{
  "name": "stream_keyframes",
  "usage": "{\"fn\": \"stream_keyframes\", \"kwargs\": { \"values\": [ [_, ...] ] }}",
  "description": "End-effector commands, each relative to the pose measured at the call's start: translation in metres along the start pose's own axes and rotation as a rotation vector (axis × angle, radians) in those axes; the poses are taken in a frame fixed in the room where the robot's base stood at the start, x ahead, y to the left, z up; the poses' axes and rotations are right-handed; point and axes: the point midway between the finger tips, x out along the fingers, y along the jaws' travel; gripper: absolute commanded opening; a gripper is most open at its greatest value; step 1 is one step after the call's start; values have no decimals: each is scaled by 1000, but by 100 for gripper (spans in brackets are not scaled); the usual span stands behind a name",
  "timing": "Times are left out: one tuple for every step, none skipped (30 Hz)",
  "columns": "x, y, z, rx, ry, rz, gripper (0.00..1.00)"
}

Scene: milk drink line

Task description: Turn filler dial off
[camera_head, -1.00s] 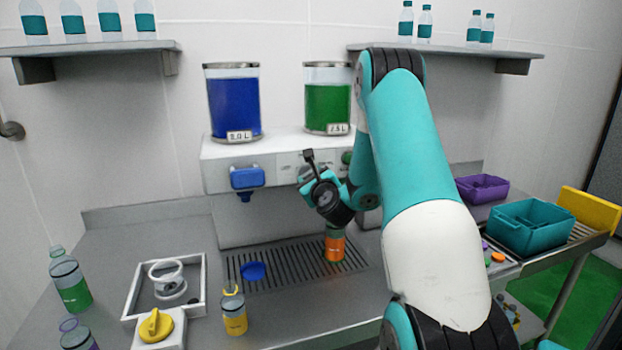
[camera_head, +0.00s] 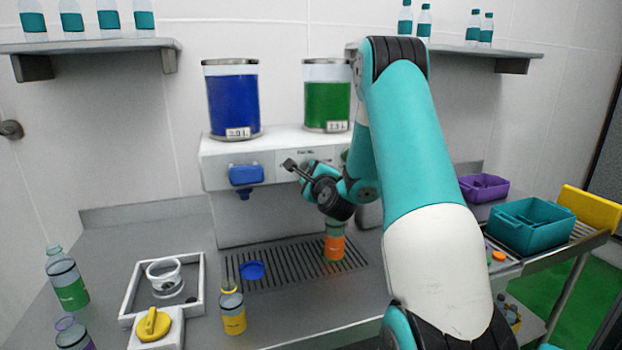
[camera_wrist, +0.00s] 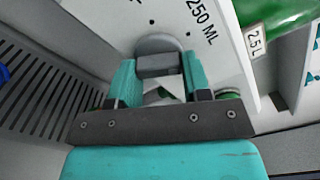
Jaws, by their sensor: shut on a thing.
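The filler (camera_head: 225,152) is a white housing at the back of the counter, with a blue tank (camera_head: 232,105) and a green tank (camera_head: 327,104) on top. My gripper (camera_head: 312,172) is at its front panel. In the wrist view my gripper (camera_wrist: 160,75) has its teal fingers on either side of a grey dial (camera_wrist: 158,66), shut on it. The panel beside the dial reads "250 ML". My gripper and arm hide the dial in the head view. A bottle with an orange band (camera_head: 335,243) stands on the drip grate, below my wrist.
A blue nozzle (camera_head: 246,175) juts out left of my gripper. A blue cap (camera_head: 252,270) lies at the grate. A yellow-banded bottle (camera_head: 232,312), white fixture (camera_head: 200,285) and yellow knob (camera_head: 153,325) stand in front. Teal (camera_head: 525,228) and purple (camera_head: 484,187) bins are right.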

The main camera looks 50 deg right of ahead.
Motion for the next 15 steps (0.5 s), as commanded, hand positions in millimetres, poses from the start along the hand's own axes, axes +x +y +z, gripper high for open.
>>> {"fn": "stream_keyframes", "kwargs": {
  "values": [
    [1,0,1,-45,-4,-4,20],
    [1,0,1,-73,-4,-4,20],
    [1,0,1,-112,-4,-5,20],
    [1,-1,1,-140,-4,-5,20],
    [1,-1,1,-169,-4,-6,20],
    [1,-1,1,-207,-4,-6,20],
    [1,-1,1,-235,-4,-6,20],
    [1,-1,1,-264,-4,-6,20],
    [1,-1,1,-302,-4,-6,20],
    [1,-1,1,-330,-4,-6,20],
    [1,-1,1,-359,-4,-6,20],
    [1,-1,1,-397,-4,-7,20],
    [1,-2,1,-425,-3,-8,20],
    [1,-2,1,-454,-4,-8,20],
    [1,-1,1,-492,-4,-7,20]
  ]
}}
